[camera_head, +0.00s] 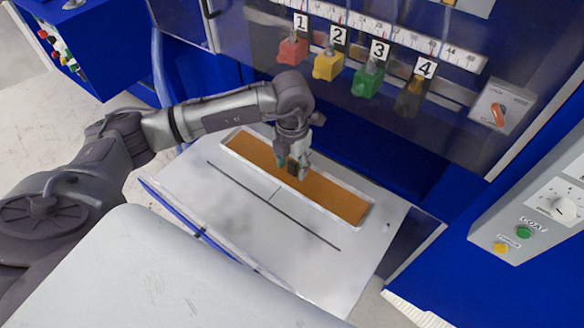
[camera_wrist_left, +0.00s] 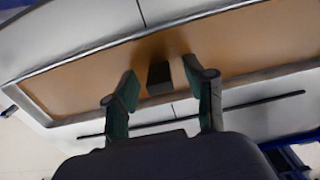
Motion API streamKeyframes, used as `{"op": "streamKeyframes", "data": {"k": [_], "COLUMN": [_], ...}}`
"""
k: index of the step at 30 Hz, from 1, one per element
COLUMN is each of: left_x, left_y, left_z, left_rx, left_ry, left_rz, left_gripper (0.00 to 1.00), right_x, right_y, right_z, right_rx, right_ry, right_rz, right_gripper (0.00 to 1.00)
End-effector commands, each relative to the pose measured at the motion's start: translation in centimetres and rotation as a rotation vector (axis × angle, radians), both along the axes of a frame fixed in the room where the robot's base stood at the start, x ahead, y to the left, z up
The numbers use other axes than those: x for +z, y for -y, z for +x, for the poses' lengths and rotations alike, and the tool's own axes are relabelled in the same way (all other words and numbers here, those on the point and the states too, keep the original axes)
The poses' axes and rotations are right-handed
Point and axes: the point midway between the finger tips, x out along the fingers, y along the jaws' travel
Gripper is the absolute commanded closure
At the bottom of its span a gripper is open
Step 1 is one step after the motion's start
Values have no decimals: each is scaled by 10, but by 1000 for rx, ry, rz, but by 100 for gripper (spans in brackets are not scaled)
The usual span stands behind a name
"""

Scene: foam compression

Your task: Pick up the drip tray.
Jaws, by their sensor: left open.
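The drip tray (camera_head: 340,200) is a long shallow tray with an orange-brown inside and a pale raised rim. It lies on a light grey plate in the head view and crosses the left wrist view (camera_wrist_left: 85,85). A small dark block (camera_wrist_left: 159,78), like a handle, is at its middle. My left gripper (camera_head: 293,168) is over the middle of the tray, pointing down. Its fingers are open, one on each side of the dark block in the left wrist view (camera_wrist_left: 160,72), with gaps visible. Contact with the tray cannot be told. My right gripper is not in view.
The grey plate (camera_head: 240,215) has a long dark slot in front of the tray. Behind stands a blue machine with a clear panel, coloured numbered blocks (camera_head: 328,66) and a ruler. A control panel (camera_head: 545,215) is at the right. A pale surface (camera_head: 170,275) fills the lower left.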

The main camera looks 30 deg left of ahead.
Motion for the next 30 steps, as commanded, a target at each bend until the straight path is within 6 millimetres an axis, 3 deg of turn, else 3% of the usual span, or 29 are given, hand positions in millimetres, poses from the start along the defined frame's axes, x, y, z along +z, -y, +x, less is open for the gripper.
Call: {"op": "streamKeyframes", "data": {"k": [4,10,20,30], "left_x": [-11,-12,-11,-11], "left_y": [0,0,0,0], "left_z": [0,0,0,0], "left_rx": [-1,-1,-1,-1], "left_ry": [0,1,1,1], "left_rz": [0,0,0,0], "left_gripper": [46,46,99,100], "right_x": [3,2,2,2], "right_y": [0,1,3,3], "right_z": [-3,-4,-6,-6], "right_rx": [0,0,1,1], "right_ry": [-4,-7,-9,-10], "right_rz": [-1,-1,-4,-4], "right_gripper": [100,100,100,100]}}
